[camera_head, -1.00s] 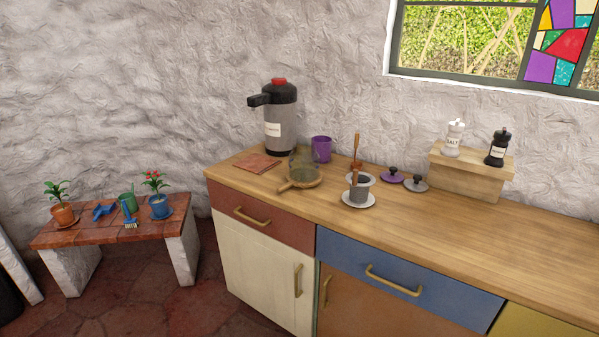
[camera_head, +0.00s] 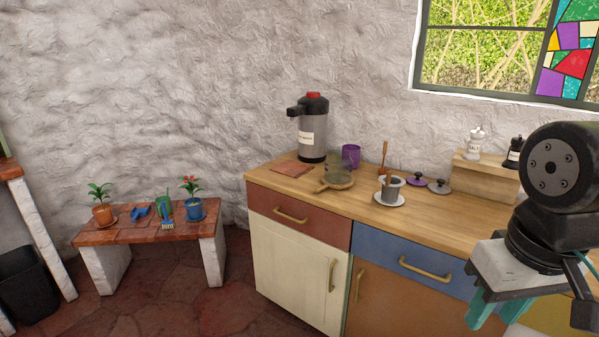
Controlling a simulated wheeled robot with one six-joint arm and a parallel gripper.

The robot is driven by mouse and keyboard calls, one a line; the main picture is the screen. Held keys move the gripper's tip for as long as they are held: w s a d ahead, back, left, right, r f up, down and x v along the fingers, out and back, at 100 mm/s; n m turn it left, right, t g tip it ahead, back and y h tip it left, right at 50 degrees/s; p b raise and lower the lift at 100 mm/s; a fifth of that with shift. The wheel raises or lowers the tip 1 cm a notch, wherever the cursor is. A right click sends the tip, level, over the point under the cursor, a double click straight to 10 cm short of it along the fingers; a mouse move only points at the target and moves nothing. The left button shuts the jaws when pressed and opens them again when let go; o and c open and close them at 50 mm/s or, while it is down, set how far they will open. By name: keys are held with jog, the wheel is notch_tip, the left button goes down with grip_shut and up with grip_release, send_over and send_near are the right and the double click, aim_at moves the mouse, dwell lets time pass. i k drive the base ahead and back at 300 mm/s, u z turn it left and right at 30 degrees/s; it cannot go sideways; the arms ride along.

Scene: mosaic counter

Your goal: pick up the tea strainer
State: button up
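The tea strainer (camera_head: 336,182) appears to be the round piece with a tan rim, a see-through dark mesh dome and a short handle. It lies on the wooden counter (camera_head: 440,218), left of the middle, with its handle pointing to the front left. My gripper (camera_head: 490,318), with teal fingers below a pale block, is at the lower right, in front of the counter. It is well apart from the strainer. Its fingers are partly hidden, so I cannot tell whether they are open or shut.
A pump flask (camera_head: 313,142) and a purple cup (camera_head: 351,156) stand behind the strainer. A brown mat (camera_head: 292,168) lies left. A low bench (camera_head: 133,236) holds potted plants.

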aim_at(391, 185)
jog(key=k, duration=0.5)
jog(key=u, duration=0.75)
jog(key=i, duration=1.3)
jog(key=z, duration=0.6)
jog(key=i, duration=0.4)
jog(key=z, duration=0.35)
